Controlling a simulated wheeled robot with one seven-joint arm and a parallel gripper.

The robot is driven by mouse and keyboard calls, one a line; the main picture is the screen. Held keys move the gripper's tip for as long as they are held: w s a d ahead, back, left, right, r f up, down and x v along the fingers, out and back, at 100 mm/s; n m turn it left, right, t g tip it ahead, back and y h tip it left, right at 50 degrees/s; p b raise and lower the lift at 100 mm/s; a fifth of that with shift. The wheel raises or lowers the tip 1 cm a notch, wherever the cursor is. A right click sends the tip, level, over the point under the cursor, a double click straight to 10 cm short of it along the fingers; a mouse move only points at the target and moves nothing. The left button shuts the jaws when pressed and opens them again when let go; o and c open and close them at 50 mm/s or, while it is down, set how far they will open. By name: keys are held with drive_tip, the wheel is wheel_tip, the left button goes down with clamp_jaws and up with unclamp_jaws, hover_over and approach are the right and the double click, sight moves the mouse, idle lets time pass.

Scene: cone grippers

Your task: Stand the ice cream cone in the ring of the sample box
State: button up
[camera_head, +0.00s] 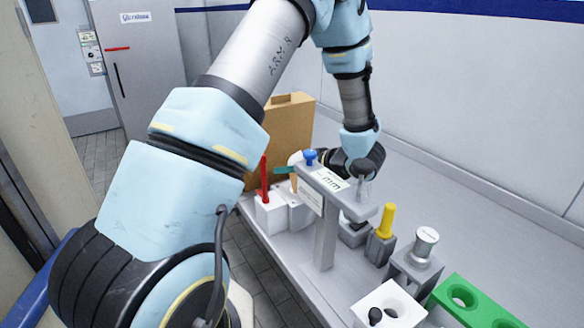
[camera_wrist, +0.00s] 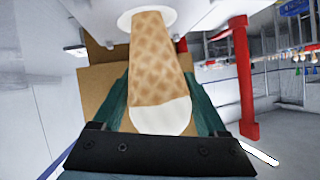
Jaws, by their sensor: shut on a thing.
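The ice cream cone (camera_wrist: 160,72) has a tan waffle body and a rounded white top. In the wrist view it lies between the teal fingers of my gripper (camera_wrist: 161,95), which is shut on it. The cone's narrow end meets a white round rim (camera_wrist: 126,20), probably the ring; I cannot tell whether it is inside or only in front. In the head view my gripper (camera_head: 284,170) shows as a teal finger, and the cone (camera_head: 294,159) is partly hidden by the grey stand. Below it is a pale box (camera_head: 298,216), likely the sample box.
A red post (camera_head: 264,180) rises just left of the cone. A cardboard box (camera_head: 290,122) stands behind. A yellow-handled item (camera_head: 386,220), white holed block (camera_head: 403,298) and green holder (camera_head: 475,304) line the bench.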

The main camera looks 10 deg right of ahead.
drive_tip(key=shift+f, duration=0.7)
drive_tip(key=o, duration=0.9)
drive_tip(key=shift+d, duration=0.1)
drive_tip(key=b+v, duration=0.3)
drive_tip(key=v, duration=0.9)
